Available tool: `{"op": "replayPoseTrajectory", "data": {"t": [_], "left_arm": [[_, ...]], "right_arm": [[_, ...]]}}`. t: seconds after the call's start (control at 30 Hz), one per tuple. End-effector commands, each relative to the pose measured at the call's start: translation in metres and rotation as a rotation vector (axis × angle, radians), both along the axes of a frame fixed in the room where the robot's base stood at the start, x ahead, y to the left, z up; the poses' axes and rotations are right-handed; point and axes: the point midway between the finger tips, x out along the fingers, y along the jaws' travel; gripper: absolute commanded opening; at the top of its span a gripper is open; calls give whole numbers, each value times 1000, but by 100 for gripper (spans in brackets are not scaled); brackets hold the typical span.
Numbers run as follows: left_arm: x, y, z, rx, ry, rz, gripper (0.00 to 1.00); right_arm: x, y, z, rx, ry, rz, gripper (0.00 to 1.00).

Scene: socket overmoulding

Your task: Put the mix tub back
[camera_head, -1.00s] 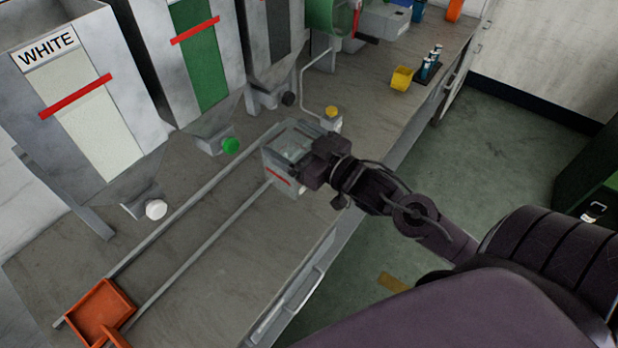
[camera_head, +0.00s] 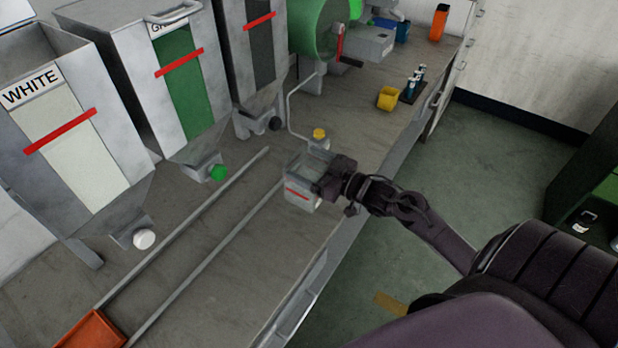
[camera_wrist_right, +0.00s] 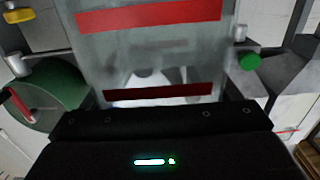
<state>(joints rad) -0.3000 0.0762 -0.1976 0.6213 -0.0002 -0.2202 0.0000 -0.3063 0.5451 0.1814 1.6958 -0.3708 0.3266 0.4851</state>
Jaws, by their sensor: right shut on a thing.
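The mix tub is a clear, greyish square box (camera_head: 300,193) with a red line on its side, in the middle of the head view. My right gripper (camera_head: 328,182) is shut on its right side. The tub is just past the far ends of the two rails (camera_head: 225,240). I cannot tell whether it touches the bench. In the right wrist view the tub's see-through wall (camera_wrist_right: 150,48) with red stripes fills the middle, above the dark gripper body. My left gripper is not in view.
Hoppers with white (camera_head: 143,239), green (camera_head: 219,172) and black (camera_head: 275,124) knobs line the left. An orange tray (camera_head: 92,332) sits at the rails' near end. A yellow-topped fitting (camera_head: 319,134) stands behind the tub; a yellow cup (camera_head: 389,98) is farther back. Bench right of the rails is bare.

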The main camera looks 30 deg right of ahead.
Motion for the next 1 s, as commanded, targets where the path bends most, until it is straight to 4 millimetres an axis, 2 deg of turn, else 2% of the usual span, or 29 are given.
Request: {"op": "replayPoseTrajectory", "data": {"t": [0.1, 0.23, 0.43, 0.87, 0.9, 1.0], "left_arm": [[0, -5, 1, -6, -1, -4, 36], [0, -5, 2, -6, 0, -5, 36], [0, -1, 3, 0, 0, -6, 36], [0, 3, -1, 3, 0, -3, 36], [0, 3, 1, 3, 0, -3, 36], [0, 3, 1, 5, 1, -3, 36]], "right_arm": [[1, -1, -13, 0, -1, -1, 26], [1, -1, -24, 1, 0, -2, 26], [1, 0, -51, 1, -1, -1, 26], [0, 0, -59, -1, -1, 0, 26], [0, 0, -57, -1, -1, 0, 88], [0, 0, -57, 0, -1, 0, 100]]}}
